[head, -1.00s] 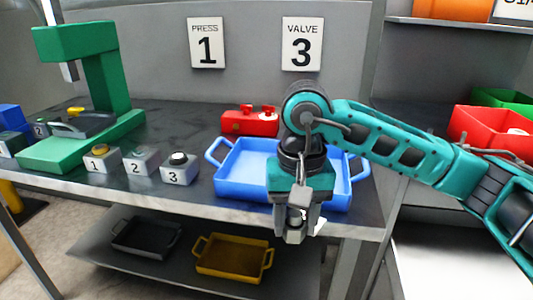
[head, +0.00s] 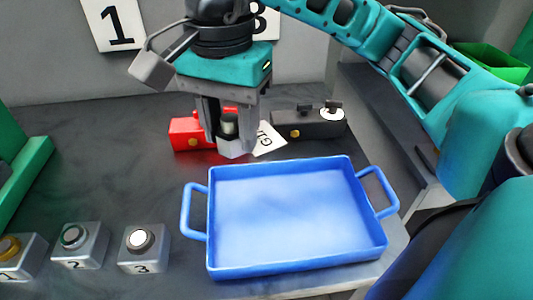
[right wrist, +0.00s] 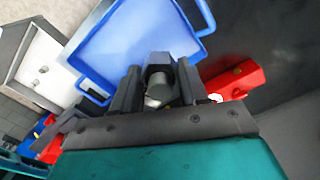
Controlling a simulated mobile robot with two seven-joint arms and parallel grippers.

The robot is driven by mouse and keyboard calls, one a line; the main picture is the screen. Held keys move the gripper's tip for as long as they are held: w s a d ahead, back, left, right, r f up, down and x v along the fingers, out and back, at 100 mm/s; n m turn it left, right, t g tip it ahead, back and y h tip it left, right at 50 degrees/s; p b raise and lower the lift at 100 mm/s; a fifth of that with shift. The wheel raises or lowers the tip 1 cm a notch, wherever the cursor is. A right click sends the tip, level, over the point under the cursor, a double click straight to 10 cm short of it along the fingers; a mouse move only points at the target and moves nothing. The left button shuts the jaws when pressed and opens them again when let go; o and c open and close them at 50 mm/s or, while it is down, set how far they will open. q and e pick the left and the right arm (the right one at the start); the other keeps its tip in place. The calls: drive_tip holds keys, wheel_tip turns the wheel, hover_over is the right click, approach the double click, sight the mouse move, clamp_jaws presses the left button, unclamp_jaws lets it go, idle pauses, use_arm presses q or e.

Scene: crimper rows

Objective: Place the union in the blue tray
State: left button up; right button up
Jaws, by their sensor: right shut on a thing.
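The union (head: 229,125) is a small grey metal fitting with a hexagonal part, clamped between the fingers of my right gripper (head: 228,143). In the right wrist view the union (right wrist: 160,78) sits between the two dark fingers. The blue tray (head: 297,270) stands on the dark bench with a handle at each side, and its floor is empty. In the head view my right gripper points down just beyond the tray's far left edge, in front of the red box. The tray (right wrist: 132,35) also shows beyond the fingertips in the wrist view. My left gripper is not in view.
A red box (head: 185,134) and a dark box (head: 300,125) with a white round part stand behind the tray, a white tag (head: 267,140) between them. Numbered button boxes, including box 3 (head: 143,258), stand left of the tray. A green base edges the far left.

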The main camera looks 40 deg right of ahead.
drive_tip(key=shift+w, duration=0.15)
drive_tip(key=b, duration=0.3)
hover_over(242, 225)
wheel_tip(242, 225, down, 15)
drive_tip(key=shift+r, duration=0.15)
wheel_tip(242, 225, down, 5)
drive_tip(key=shift+r, duration=0.15)
drive_tip(key=shift+f+b, duration=0.25)
drive_tip(key=shift+b, duration=0.1)
drive_tip(key=o, duration=1.1)
drive_tip(key=shift+o, duration=0.2)
